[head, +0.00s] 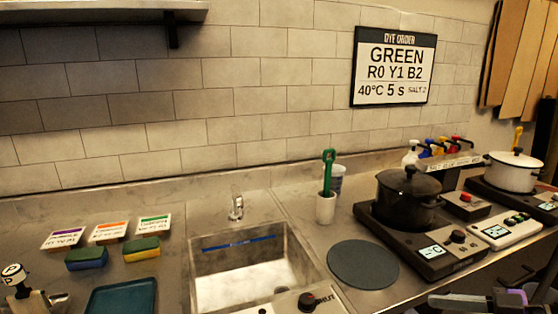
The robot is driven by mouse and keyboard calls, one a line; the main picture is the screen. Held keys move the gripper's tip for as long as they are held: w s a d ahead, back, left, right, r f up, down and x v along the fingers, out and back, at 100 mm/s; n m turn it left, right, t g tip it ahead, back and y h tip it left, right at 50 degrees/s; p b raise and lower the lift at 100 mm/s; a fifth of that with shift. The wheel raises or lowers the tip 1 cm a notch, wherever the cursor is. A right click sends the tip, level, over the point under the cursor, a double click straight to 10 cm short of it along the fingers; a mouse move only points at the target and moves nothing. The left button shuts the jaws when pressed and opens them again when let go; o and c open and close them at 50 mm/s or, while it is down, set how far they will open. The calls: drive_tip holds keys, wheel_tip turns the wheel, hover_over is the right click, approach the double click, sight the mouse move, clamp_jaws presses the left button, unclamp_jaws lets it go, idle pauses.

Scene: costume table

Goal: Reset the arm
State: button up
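Grey and black jointed parts with purple bits (490,299) show at the lower right edge, in front of the counter. They look like part of my arm and gripper, but the frame cuts them off. I cannot make out two fingertips or whether anything is held.
A dark pot (405,199) stands on a hot plate (440,256), and a white pot (514,172) is further right. A round grey mat (363,265) lies beside the sink (245,270). A white holder (325,208) has a green-handled tool. Sponges (87,258) and a teal tray (122,296) are left.

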wheel_tip(320, 180, down, 7)
drive_tip(key=d+m+t+h, duration=0.2)
drive_tip(key=t+h, duration=0.1)
drive_tip(key=h, duration=0.1)
drive_tip(key=s+f+t+h+p, duration=0.2)
drive_tip(key=s+f, duration=0.2)
drive_tip(key=s, duration=0.9)
drive_tip(key=s+a+r+m+h, duration=0.1)
drive_tip(key=s+a+m, duration=0.1)
drive_tip(key=s+a, duration=0.2)
drive_tip(key=s+a+r+m+t+h+p, duration=0.1)
drive_tip(key=s+a+r+m+h, duration=0.1)
drive_tip(key=s, duration=0.8)
drive_tip(key=s+a+r+m+t+h, duration=0.1)
drive_tip(key=s+a+r+m, duration=0.1)
drive_tip(key=s+a+m, duration=0.2)
drive_tip(key=shift+s+a+h+p, duration=0.4)
drive_tip(key=shift+s+a, duration=0.5)
drive_tip(key=shift+s, duration=0.5)
